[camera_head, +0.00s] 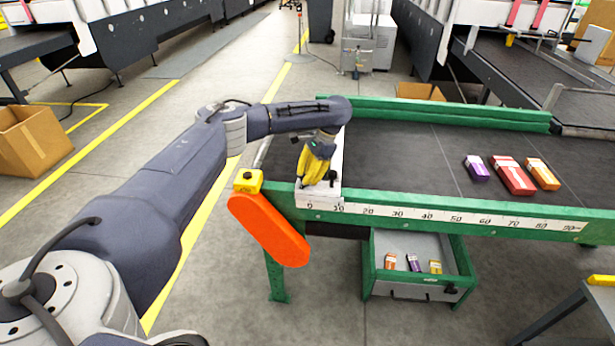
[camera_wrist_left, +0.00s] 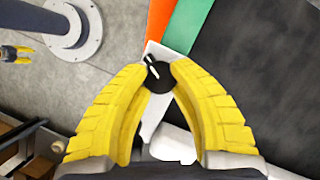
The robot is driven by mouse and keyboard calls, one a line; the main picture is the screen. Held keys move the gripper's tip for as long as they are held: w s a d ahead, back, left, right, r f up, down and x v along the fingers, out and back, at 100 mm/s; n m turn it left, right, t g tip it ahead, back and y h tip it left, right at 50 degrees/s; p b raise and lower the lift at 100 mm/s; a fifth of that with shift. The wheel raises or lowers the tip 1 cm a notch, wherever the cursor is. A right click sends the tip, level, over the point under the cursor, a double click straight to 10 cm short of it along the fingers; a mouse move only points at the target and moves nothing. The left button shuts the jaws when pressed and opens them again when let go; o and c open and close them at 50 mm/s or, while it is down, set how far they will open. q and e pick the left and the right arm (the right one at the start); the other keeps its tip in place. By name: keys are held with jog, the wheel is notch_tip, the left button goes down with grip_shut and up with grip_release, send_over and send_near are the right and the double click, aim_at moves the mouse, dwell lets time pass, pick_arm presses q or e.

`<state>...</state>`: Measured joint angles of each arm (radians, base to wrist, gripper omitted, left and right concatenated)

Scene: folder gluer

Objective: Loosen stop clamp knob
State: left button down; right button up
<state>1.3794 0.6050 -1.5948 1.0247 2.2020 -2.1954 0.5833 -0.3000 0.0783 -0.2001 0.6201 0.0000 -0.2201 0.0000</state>
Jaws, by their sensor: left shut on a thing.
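My left gripper (camera_head: 314,180) has yellow fingers and points down over the light grey stop clamp (camera_head: 318,199) at the left end of the green-framed table. In the left wrist view the left gripper (camera_wrist_left: 158,72) is shut on the black clamp knob (camera_wrist_left: 158,79). The round knob sits between the fingertips and has a white mark on it. In the head view the fingers hide much of the clamp top. A small yellow two-pronged shape at the left edge of the wrist view looks like my right gripper (camera_wrist_left: 15,53); its state is too small to tell.
A scale (camera_head: 430,214) runs along the table's front edge. Purple (camera_head: 477,168), red (camera_head: 513,175) and orange (camera_head: 542,174) boxes lie on the dark belt (camera_head: 400,150). An orange guard (camera_head: 270,230) and yellow button box (camera_head: 247,181) sit left. An open drawer (camera_head: 415,291) holds small boxes.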

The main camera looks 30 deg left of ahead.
pick_arm(q)
jog(key=shift+s+f, duration=0.1)
jog(key=shift+f, duration=0.05)
jog(key=c, duration=0.9)
grip_release()
jog(key=shift+c, duration=0.2)
jog(key=v, duration=1.2)
